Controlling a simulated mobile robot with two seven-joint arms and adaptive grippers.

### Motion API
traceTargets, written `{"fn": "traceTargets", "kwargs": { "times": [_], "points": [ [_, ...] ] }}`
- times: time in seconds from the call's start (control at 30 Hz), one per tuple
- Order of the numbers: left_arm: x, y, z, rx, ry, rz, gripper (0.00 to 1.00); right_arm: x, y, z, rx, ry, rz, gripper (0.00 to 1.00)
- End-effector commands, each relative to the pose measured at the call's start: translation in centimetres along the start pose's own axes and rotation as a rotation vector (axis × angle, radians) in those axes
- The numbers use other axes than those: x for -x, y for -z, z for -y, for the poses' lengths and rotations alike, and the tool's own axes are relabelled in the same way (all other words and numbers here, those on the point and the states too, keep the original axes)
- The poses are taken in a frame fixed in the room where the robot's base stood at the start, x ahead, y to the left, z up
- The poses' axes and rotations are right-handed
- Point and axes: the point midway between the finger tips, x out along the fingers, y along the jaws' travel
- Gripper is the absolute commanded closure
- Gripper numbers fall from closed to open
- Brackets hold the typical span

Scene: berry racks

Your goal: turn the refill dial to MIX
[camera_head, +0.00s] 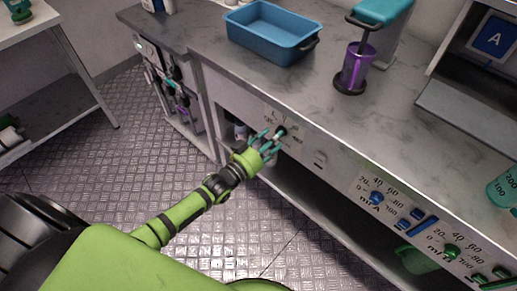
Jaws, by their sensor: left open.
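A small dark dial (282,130) sits on the grey front panel below the counter edge, near the middle of the view. The marks around it are too small and partly covered, so I cannot read where it points. My left gripper (267,138) has its teal fingers spread at the dial, just left of and below it. I cannot tell whether the fingers touch it. My right gripper is not in view.
The counter (270,82) holds a blue bin (268,45) and a purple cup (356,68) under a teal-topped device (382,12). A blue knob (376,198) and a green knob (451,251) sit farther right. A shelf opening lies below the panel.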

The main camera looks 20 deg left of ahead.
Motion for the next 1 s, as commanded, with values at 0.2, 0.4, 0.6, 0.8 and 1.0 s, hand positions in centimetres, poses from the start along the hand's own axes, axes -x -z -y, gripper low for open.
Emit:
{"fn": "traceTargets", "kwargs": {
  "times": [0.2,0.4,0.6,0.8,1.0],
  "points": [
    [4.8,-0.1,0.0,-0.002,-0.001,0.004,0.45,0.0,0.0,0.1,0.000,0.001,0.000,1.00],
    [8.5,0.0,0.0,-0.002,-0.001,0.002,0.45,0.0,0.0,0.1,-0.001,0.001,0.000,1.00],
    [10.2,0.1,0.0,-0.001,0.000,-0.001,0.45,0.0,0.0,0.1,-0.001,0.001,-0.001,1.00],
    [10.4,0.1,0.0,-0.001,-0.001,-0.002,0.45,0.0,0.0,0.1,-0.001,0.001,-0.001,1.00],
    [10.4,0.1,0.0,-0.001,-0.001,-0.002,0.45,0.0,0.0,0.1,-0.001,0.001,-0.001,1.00]
  ]
}}
